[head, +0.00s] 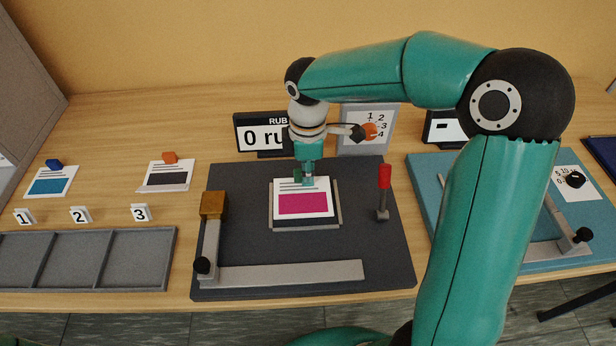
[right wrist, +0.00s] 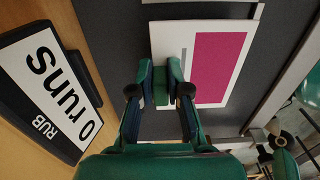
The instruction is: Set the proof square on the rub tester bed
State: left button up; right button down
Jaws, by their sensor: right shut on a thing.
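The proof square (head: 303,202), white with a magenta block and dark text lines, is above or on the rub tester bed, whose pale border (head: 338,212) shows around it. I cannot tell whether it touches the bed. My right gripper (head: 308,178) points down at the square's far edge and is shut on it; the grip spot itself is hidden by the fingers. In the right wrist view the fingers (right wrist: 166,88) close at the edge of the white square (right wrist: 215,62). My left gripper is not in view.
The dark tester base (head: 230,245) carries a metal L-shaped rail (head: 300,271) and a red-handled lever (head: 384,180). A "0 runs" display (head: 250,134) stands behind. Two other proofs (head: 50,182) (head: 168,176) and a grey tray (head: 80,258) lie left. A teal board (head: 430,185) lies right.

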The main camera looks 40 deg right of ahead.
jog(key=shift+f, duration=1.15)
jog(key=shift+f, duration=0.1)
jog(key=c, duration=1.1)
grip_release()
jog(key=shift+c, duration=0.2)
notch_tip(320, 180, up, 12)
jog(key=shift+r, duration=0.15)
